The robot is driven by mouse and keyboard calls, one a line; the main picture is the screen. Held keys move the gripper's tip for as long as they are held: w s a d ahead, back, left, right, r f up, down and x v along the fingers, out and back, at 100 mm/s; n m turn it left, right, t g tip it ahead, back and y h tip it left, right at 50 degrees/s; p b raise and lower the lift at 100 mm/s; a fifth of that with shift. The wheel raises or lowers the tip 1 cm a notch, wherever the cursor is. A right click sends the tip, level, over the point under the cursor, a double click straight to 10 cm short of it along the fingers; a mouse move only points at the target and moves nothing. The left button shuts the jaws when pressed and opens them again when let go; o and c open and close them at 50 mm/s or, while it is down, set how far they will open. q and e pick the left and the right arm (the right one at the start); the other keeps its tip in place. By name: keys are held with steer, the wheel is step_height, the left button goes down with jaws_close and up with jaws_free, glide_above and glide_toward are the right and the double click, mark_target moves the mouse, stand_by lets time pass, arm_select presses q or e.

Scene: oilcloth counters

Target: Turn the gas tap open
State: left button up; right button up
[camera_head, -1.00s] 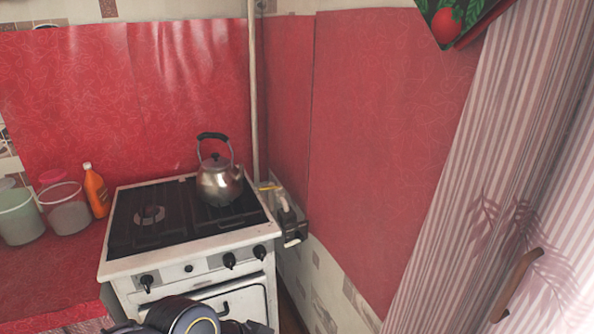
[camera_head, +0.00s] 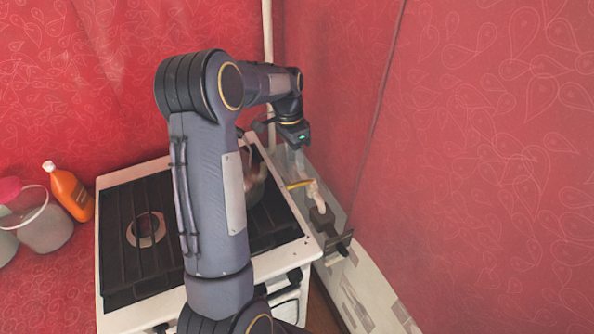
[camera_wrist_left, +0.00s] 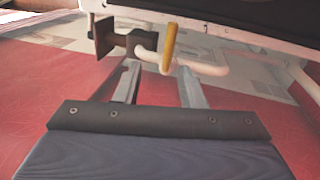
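The gas tap is on a pale pipe (camera_head: 318,196) between the stove's right side and the wall. Its yellow handle (camera_head: 299,184) sticks out toward the stove in the head view. In the left wrist view the yellow handle (camera_wrist_left: 170,47) stands just ahead of my left gripper (camera_wrist_left: 157,67), roughly between the lines of its two fingers. The fingers are apart and empty, and I see no clear contact. In the head view my left gripper (camera_head: 300,158) points down above the tap, its fingertips hard to make out. My right gripper is not in view.
The white stove (camera_head: 170,298) stands left of the tap, with a metal kettle (camera_head: 254,180) on it, partly hidden by my arm. A dark bracket-like fitting (camera_head: 340,243) is on the pipe. A vertical pipe (camera_head: 267,40) rises behind. An orange bottle (camera_head: 70,192) and a bucket (camera_head: 46,228) stand left.

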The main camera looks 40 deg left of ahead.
mark_target(300, 185)
arm_select(q)
steer(key=shift+m, duration=0.3)
step_height(300, 185, down, 9)
steer(key=shift+w+d+r+p, duration=0.1)
steer(key=shift+p, duration=0.8)
jaws_close()
